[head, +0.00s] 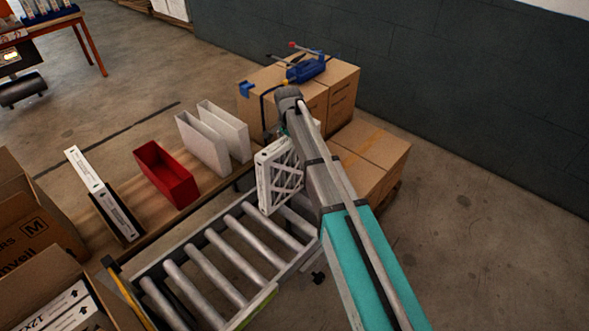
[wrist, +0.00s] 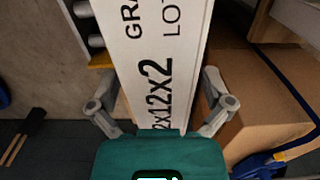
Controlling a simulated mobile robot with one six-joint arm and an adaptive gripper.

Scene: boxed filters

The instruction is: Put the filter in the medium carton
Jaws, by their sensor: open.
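The filter (head: 276,178), a white frame with a lattice face, stands upright at the far end of the roller conveyor. In the wrist view its white printed edge (wrist: 157,70) fills the middle, lettered "12x2". My gripper (wrist: 160,104) is open, with one finger on each side of that edge. A small gap seems to show beside each finger; firm contact is not visible. In the head view my arm hides most of the gripper. The medium carton (head: 46,240), brown and marked "M", stands at the left edge; its inside is not visible.
Another brown carton (head: 35,285) at the lower left holds white boxed filters. A wooden bench carries a red bin (head: 166,174), white holders (head: 203,146) and a slim white box (head: 95,190). The conveyor rollers (head: 215,262) are bare. Stacked brown boxes (head: 342,95) stand behind my arm.

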